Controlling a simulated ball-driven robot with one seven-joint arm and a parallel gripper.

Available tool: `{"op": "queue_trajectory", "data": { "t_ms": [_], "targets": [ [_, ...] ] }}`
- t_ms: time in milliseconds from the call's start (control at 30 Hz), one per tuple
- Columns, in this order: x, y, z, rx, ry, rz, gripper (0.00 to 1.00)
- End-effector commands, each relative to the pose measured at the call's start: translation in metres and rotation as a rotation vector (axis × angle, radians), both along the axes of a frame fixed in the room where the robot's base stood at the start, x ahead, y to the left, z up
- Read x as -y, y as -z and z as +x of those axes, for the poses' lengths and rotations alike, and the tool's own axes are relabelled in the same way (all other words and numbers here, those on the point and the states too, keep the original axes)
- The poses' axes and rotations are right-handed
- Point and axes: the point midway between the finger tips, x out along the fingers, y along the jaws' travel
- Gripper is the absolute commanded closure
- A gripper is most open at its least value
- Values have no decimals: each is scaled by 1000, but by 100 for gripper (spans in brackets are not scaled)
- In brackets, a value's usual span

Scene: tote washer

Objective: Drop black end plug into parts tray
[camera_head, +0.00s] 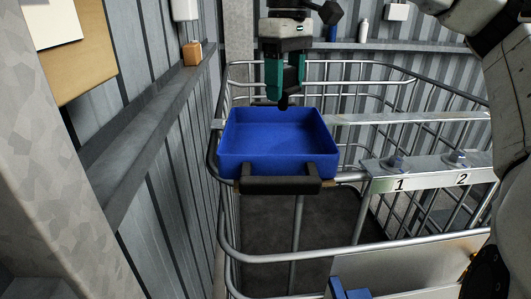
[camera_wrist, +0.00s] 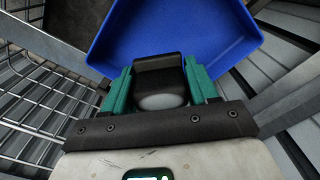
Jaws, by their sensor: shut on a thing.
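My gripper (camera_head: 284,98) hangs pointing down above the back part of the blue parts tray (camera_head: 232,163) in the head view. Its teal fingers are shut on the black end plug (camera_wrist: 157,68), which shows between them in the wrist view with a pale rounded part nearer the palm. In the head view the plug (camera_head: 283,103) is a small dark shape at the fingertips. The tray's visible floor is empty. In the wrist view the tray (camera_wrist: 125,25) lies beyond the fingers and plug, which hide part of it.
The tray sits at the corner of a metal wire cage, with a black handle (camera_head: 280,186) on its front. A rail (camera_head: 425,178) marked 1 and 2 lies to the right. A corrugated wall with a ledge (camera_head: 150,125) runs along the left.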

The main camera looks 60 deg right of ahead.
Motion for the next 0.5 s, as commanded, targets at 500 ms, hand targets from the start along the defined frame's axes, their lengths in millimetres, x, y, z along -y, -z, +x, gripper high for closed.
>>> {"op": "queue_trajectory", "data": {
  "t_ms": [500],
  "targets": [
    [0, 18, 0, 0, 0, 0, 40]
  ]
}}
